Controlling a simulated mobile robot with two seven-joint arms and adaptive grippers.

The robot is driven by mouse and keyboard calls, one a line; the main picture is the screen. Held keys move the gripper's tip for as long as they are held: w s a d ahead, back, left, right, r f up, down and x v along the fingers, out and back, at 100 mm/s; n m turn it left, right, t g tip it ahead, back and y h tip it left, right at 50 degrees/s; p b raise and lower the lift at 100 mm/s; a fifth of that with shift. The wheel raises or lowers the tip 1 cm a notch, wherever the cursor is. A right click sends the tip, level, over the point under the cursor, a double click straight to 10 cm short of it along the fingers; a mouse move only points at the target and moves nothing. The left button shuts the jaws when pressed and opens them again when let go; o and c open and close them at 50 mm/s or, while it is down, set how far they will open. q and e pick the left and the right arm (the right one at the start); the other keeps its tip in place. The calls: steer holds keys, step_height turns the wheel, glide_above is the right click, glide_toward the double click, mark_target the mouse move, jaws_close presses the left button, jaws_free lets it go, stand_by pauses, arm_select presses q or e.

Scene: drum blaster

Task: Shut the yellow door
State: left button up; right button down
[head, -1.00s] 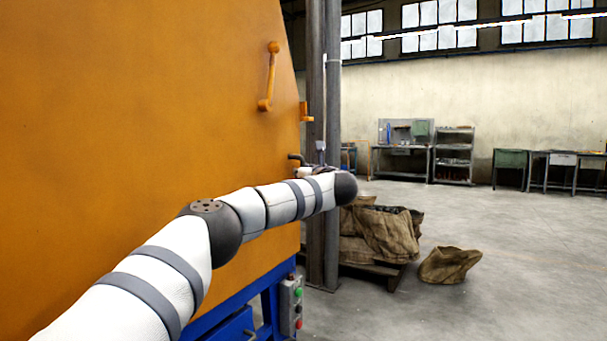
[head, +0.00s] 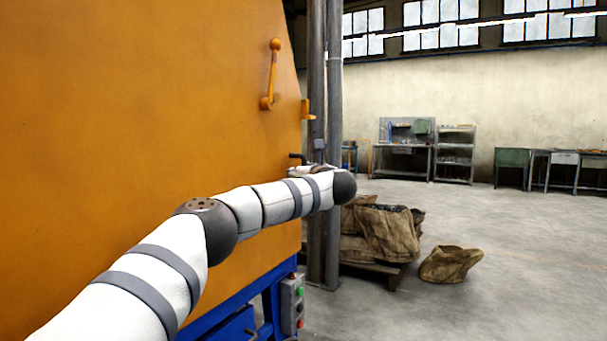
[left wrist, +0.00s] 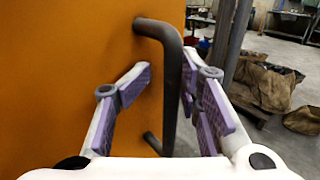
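The yellow door (head: 130,110) is a large orange-yellow panel filling the left of the head view; its surface also shows in the left wrist view (left wrist: 70,70). A dark bar handle (left wrist: 172,85) stands out from it; in the head view only a bit of this handle (head: 297,157) shows above my arm. My left gripper (left wrist: 165,68) is open, with purple-padded fingers on either side of the handle. The right finger is close to the bar; a gap shows at the left finger. In the head view my left arm mostly hides this gripper. My right gripper is out of view.
An orange lever (head: 271,75) sits on the panel's upper right. A blue stand with a button box (head: 292,305) is below. Grey posts (head: 326,120) rise just beyond the edge. Brown sacks (head: 385,230) lie on a pallet. The floor to the right is open.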

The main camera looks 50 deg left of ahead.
arm_select(q)
steer(key=v, duration=1.1)
steer(key=shift+s, duration=0.2)
steer(key=shift+d, duration=0.2)
